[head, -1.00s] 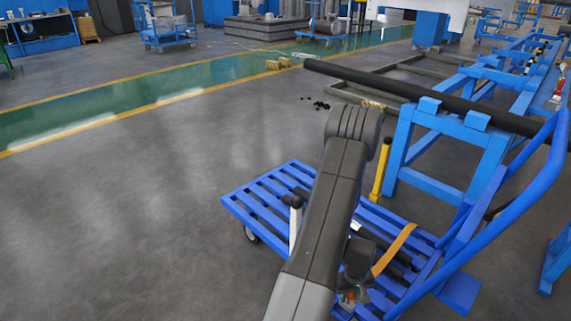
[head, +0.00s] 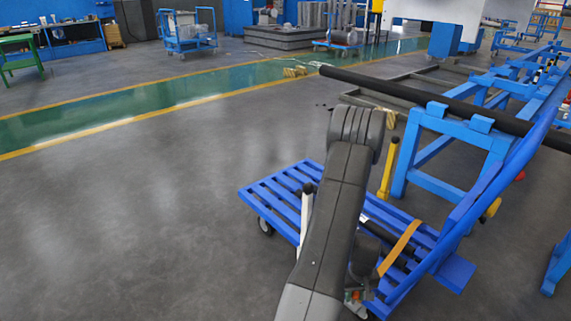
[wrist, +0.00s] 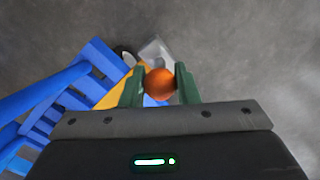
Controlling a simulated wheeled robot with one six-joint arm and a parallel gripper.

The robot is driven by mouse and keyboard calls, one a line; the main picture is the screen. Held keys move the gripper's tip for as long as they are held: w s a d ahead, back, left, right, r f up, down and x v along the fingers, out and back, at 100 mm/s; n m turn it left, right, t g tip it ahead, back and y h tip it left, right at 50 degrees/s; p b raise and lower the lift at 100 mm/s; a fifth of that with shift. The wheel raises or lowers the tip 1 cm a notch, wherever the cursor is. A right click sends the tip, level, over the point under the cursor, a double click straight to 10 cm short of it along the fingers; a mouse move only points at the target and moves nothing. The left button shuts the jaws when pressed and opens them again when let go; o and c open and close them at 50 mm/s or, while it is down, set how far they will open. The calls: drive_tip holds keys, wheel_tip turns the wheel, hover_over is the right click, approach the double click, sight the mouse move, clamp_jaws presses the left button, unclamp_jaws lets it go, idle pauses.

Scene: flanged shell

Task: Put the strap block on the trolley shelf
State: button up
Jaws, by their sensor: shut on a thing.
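My gripper (wrist: 160,86) is shut on an orange, round-topped thing (wrist: 160,80), which I take to be the strap block. A pale grey piece (wrist: 152,50) shows just beyond it; I cannot tell whether it is part of the block. In the head view my gripper is low in the picture, partly hidden by my arm, by the trolley's near side. The blue slatted trolley (head: 270,197) stands on the floor; its slats (wrist: 95,58) also show left of my gripper in the wrist view. My arm hides part of its deck.
An orange-yellow strap (head: 400,248) crosses the trolley deck. The trolley's blue handle frame (head: 495,190) rises at the right. A yellow post (head: 388,168) and a blue stand (head: 455,150) carrying a long black bar (head: 430,98) are behind. The grey floor to the left is clear.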

drive_tip(key=w+a+r+m+p, duration=0.1)
drive_tip(key=w+a+r, duration=0.6)
drive_tip(key=a+r, duration=0.4)
drive_tip(key=w+a+r, duration=0.7)
drive_tip(key=a+r, duration=0.4)
wheel_tip(320, 180, up, 14)
drive_tip(key=s+p, duration=0.2)
drive_tip(key=p, duration=2.2)
drive_tip(key=shift+s+d+p, duration=0.2)
drive_tip(key=shift+s+p, duration=0.1)
drive_tip(key=shift+s, duration=0.1)
drive_tip(key=shift+d+f, duration=0.1)
drive_tip(key=shift+f, duration=0.05)
